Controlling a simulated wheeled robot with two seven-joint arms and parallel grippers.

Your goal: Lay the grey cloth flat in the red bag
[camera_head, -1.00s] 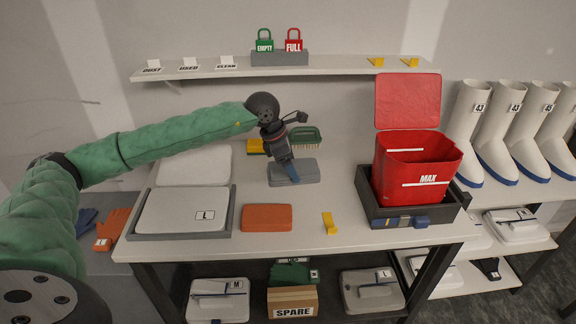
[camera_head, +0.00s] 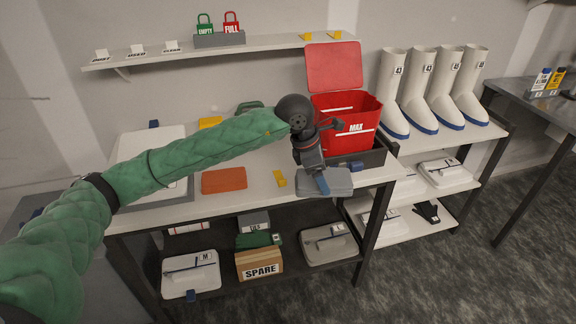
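The grey cloth (camera_head: 340,183) is a flat folded pad, held level at the bench's front edge, in front of the red bag. My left gripper (camera_head: 322,186) points down and is shut on the cloth; its blue-tipped finger shows against it. The red bag (camera_head: 349,141) is open, with its lid flap (camera_head: 333,67) raised behind and a white MAX line on its front. It stands in a dark grey tray (camera_head: 375,158). My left arm and gripper hide part of the bag's left side, and its floor is out of sight. My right gripper is not in view.
An orange cloth (camera_head: 224,180) and a yellow wedge (camera_head: 280,179) lie on the bench left of the cloth. A white lidded case (camera_head: 150,183) is partly behind my arm. White boots (camera_head: 423,95) stand right of the bag. A shelf (camera_head: 215,52) runs above.

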